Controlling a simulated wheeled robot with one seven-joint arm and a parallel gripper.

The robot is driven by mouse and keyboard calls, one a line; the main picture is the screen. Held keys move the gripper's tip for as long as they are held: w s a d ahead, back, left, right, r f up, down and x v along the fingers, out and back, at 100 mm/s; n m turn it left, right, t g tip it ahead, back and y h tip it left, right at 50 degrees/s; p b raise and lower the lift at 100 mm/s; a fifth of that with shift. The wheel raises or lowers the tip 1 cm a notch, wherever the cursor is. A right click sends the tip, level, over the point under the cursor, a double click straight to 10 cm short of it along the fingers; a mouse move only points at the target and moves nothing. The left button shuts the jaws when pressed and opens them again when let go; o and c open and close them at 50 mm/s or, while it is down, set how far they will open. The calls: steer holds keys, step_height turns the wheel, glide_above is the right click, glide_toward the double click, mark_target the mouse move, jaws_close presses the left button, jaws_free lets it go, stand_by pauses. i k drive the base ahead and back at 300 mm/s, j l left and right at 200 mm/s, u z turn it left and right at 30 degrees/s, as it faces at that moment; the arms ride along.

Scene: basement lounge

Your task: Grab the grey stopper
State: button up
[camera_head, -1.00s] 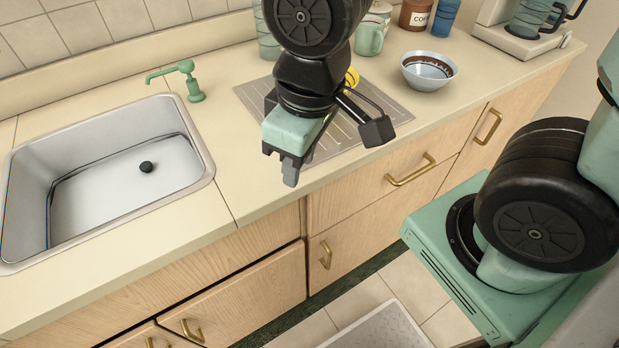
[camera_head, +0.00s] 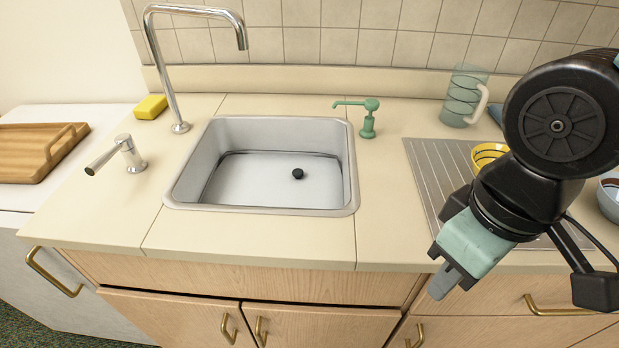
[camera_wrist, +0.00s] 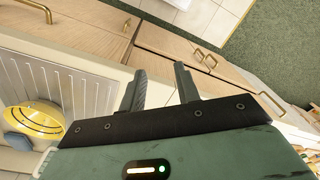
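The stopper (camera_head: 298,174) is a small, dark grey to black round piece on the floor of the steel sink (camera_head: 190,172), right of its middle. My gripper (camera_head: 440,272) is in front of the counter edge, right of the sink and well apart from the stopper. It points down and to the left in the head view. In the wrist view my gripper (camera_wrist: 160,75) has its two fingers apart with nothing between them. The stopper does not show in the wrist view.
A tall tap (camera_head: 168,75), a tap lever (camera_head: 125,157) and a green soap dispenser (camera_head: 368,120) stand around the sink. A glass pitcher (camera_head: 462,98) and a yellow bowl (camera_head: 488,155) are to the right. The front counter strip (camera_head: 255,235) is clear.

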mark_target(297, 173)
steer(key=i+j, duration=0.1)
steer(key=j, duration=0.25)
steer(key=i+j, duration=0.15)
steer(key=j, duration=0.2)
steer(key=i+j, duration=0.1)
steer(key=j, duration=0.25)
steer(key=i+j, duration=0.15)
steer(key=j, duration=0.2)
steer(key=k+u, duration=0.05)
